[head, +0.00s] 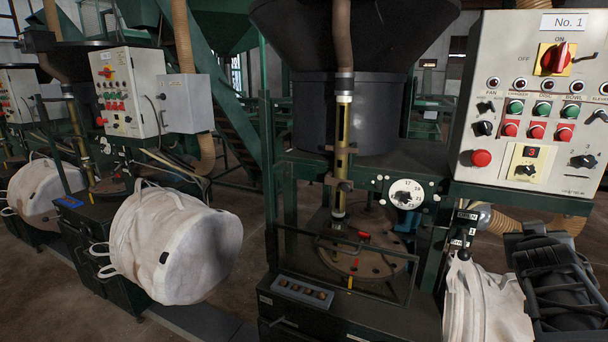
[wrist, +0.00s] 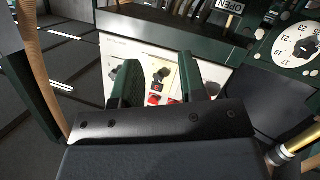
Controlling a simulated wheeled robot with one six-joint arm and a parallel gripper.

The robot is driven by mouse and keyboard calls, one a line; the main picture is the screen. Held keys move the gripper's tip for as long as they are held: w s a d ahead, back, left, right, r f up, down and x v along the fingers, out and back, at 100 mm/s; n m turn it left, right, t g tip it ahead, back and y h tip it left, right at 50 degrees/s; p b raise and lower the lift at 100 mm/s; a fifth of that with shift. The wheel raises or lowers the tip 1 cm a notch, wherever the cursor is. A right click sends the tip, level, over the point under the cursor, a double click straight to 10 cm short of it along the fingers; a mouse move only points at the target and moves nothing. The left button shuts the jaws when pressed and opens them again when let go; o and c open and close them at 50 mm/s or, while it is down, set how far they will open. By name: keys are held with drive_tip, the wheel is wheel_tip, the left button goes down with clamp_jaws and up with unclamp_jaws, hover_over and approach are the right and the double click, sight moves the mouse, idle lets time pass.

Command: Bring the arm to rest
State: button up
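My gripper shows in the wrist view (wrist: 160,72), with two green-padded fingers standing apart and nothing between them. Behind the fingers lies a pale control panel (wrist: 118,52) with red and black knobs, seen at a distance. My dark arm (head: 560,280) shows at the lower right of the head view, in front of a white bag (head: 478,305). The fingertips cannot be made out in the head view.
The No. 1 control panel (head: 490,60) stands above my arm at the right. A numbered dial (head: 406,195) and a round plate (head: 365,258) are left of the arm. More white bags (head: 165,245) hang at the left. An OPEN label (wrist: 230,6) tops the wrist view.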

drive_tip(key=s+a+f+g+y+p, duration=0.1)
drive_tip(key=s+a+f+g+y, duration=0.15)
drive_tip(key=a+f, duration=0.4)
drive_tip(key=s+a+f+g+y+p, duration=0.2)
drive_tip(key=a+f+g+y, duration=0.25)
drive_tip(key=a, duration=0.35)
drive_tip(key=s+a+f+n+y+p, duration=0.1)
drive_tip(key=s+a+n, duration=0.1)
drive_tip(key=a, duration=0.5)
drive_tip(key=s+a+n+g+y+p, duration=0.1)
drive_tip(key=s+a+n+y+p, duration=0.1)
drive_tip(key=a, duration=0.6)
drive_tip(key=shift+s+a+f, duration=0.15)
drive_tip(key=shift+s+f, duration=0.25)
drive_tip(key=shift+s, duration=0.05)
drive_tip(key=shift+o, duration=0.4)
